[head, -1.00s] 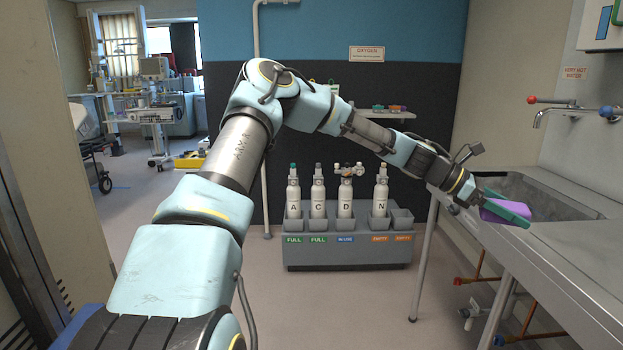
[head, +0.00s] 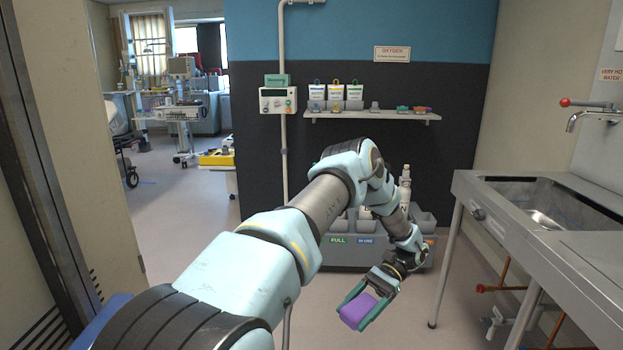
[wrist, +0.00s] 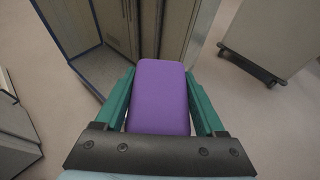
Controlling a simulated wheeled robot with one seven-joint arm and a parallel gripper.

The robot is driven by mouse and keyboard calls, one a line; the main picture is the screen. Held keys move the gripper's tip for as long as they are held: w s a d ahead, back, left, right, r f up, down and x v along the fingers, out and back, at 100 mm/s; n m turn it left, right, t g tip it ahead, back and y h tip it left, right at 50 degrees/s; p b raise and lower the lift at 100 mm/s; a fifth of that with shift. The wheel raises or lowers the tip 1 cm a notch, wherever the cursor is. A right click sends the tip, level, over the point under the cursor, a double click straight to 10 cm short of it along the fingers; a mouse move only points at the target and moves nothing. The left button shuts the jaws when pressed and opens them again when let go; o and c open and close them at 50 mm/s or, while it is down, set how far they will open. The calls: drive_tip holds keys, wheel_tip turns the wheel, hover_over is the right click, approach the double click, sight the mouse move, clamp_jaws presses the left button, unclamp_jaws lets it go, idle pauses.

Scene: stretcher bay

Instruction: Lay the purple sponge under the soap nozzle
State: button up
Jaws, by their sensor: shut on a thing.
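The purple sponge (head: 358,310) is between the green fingers of my gripper (head: 365,308), which is shut on it. In the head view they are in the air over the floor, left of the steel sink counter and in front of the cylinder rack. In the wrist view the sponge (wrist: 160,98) fills the space between both fingers of my gripper (wrist: 161,100), with floor and cabinet faces beyond. The soap nozzle is not clearly in either view; only part of the wall above the sink shows.
A steel sink (head: 545,205) with a red-knobbed tap (head: 585,112) stands at the right, with pipes below. A grey cylinder rack (head: 350,250) is partly hidden behind my arm. A shelf (head: 372,115) hangs on the back wall. The floor at left (head: 185,240) is clear.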

drive_tip(key=w+a+r+m+t+h, duration=0.1)
drive_tip(key=w+a+m+t, duration=0.3)
drive_tip(key=a+m+t, duration=0.6)
drive_tip(key=w+a+r+m+t+h, duration=0.1)
drive_tip(key=w+a+m+t+h, duration=0.2)
drive_tip(key=a+m+t, duration=0.6)
drive_tip(key=shift+w+a+r+m+t, duration=0.15)
drive_tip(key=shift+w+a+m+t, duration=0.35)
drive_tip(key=shift+w+a, duration=0.45)
drive_tip(key=shift+w+d, duration=0.1)
drive_tip(key=shift+d, duration=0.05)
